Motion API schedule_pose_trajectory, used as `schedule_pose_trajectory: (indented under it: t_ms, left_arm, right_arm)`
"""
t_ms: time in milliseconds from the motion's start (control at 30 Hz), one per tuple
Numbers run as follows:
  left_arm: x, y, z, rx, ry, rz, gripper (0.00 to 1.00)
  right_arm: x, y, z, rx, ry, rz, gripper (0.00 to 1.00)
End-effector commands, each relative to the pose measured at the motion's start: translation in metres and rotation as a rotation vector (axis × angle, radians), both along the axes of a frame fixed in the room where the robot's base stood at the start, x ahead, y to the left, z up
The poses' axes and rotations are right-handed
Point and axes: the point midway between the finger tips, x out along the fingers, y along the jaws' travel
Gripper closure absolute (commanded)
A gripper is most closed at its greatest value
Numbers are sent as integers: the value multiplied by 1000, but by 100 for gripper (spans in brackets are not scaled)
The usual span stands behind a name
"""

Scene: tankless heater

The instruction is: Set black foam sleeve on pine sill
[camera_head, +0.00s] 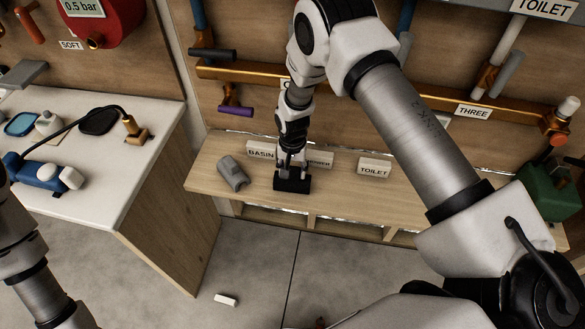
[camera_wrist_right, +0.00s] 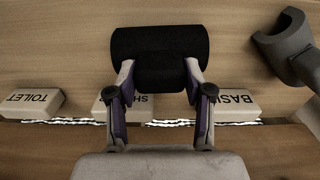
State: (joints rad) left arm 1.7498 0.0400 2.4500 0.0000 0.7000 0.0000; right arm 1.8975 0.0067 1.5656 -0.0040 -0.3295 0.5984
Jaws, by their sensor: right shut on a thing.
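The black foam sleeve (camera_head: 292,184) is at the pine sill (camera_head: 340,200), in front of the label blocks. In the right wrist view the sleeve (camera_wrist_right: 160,50) is a short dark cylinder lying crosswise. My right gripper (camera_head: 290,168) points down with its fingers shut on the sleeve. In the right wrist view the fingertips (camera_wrist_right: 160,75) press on its near part from both sides. I cannot tell for sure whether the sleeve touches the sill. My left arm enters at the left edge, but its gripper is out of view.
A grey sleeve (camera_head: 232,174) lies on the sill left of my right gripper. Blocks marked BASIN (camera_head: 261,150) and TOILET (camera_head: 374,168) stand along the wall. A white counter (camera_head: 150,175) stands left. A white block (camera_head: 225,300) lies on the floor.

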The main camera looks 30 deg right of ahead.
Motion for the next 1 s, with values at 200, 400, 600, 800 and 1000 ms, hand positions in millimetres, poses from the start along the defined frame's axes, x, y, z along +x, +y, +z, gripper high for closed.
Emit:
schedule_pose_trajectory:
  t_ms: [200, 400, 600, 800, 1000]
  left_arm:
    - [0, 0, 0, 0, 0, 0, 60]
    - [0, 0, -2, 0, 0, 0, 60]
    - [0, 0, -5, 0, 0, 0, 60]
    - [0, 0, -7, 0, 0, 0, 60]
    - [0, 0, -7, 0, 0, 0, 60]
  right_arm:
    - [0, 0, 0, 0, 0, 0, 73]
    - [0, 0, -3, 0, 0, 0, 73]
    - [0, 0, -6, 0, 0, 0, 73]
    - [0, 0, -9, 0, 0, 0, 73]
    - [0, 0, -9, 0, 0, 0, 20]
